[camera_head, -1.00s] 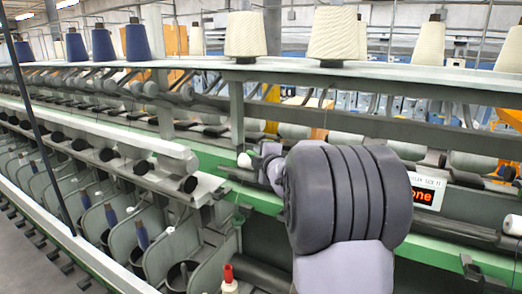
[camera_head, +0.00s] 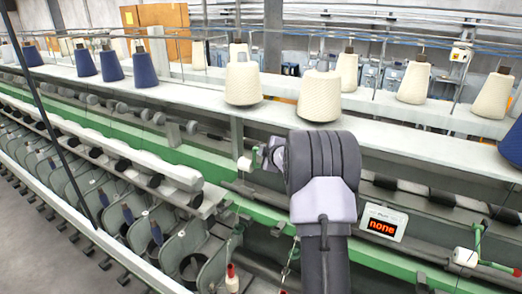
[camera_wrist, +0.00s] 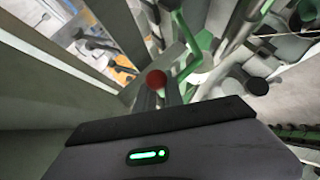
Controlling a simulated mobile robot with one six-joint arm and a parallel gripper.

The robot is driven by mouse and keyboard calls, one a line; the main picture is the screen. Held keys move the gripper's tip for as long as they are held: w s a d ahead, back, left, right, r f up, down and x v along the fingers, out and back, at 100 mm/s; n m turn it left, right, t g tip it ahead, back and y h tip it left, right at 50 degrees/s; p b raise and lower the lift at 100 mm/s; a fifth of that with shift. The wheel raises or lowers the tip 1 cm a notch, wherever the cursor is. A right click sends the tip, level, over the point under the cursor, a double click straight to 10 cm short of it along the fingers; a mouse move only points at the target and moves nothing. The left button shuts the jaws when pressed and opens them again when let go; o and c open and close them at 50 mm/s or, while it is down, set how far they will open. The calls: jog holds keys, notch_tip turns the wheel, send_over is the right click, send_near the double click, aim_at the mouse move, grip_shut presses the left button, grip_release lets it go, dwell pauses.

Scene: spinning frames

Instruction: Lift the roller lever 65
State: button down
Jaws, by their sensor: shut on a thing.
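My gripper (camera_head: 262,156) is in the middle of the head view, in front of the green rail, with its fingers partly hidden by my wrist. It is shut on the roller lever, whose white roller end (camera_head: 245,163) shows just left of the fingers. In the wrist view, a green bent bar (camera_wrist: 196,62), apparently the lever's arm, runs beside the grey fingers (camera_wrist: 160,92). A round red knob or cap (camera_wrist: 156,78) shows at the fingers; I cannot tell whether they touch it.
Another green lever with a white roller (camera_head: 466,257) stands at the right. A display (camera_head: 384,222) reads "none". Cream cones (camera_head: 320,96) and blue cones (camera_head: 112,66) stand on the long shelf (camera_head: 205,92) above. A red-tipped bobbin (camera_head: 232,278) is below my gripper.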

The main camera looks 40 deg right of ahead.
jog(key=shift+w+d+r+p, duration=0.25)
jog(key=shift+d+r+p, duration=0.25)
jog(key=shift+d, duration=0.15)
jog(key=c, duration=1.4)
grip_release()
jog(key=shift+w+d, duration=0.1)
jog(key=shift+c, duration=0.2)
jog(key=b+v, duration=0.2)
jog(key=v, duration=1.5)
jog(key=shift+s, duration=0.25)
jog(key=shift+b, duration=0.4)
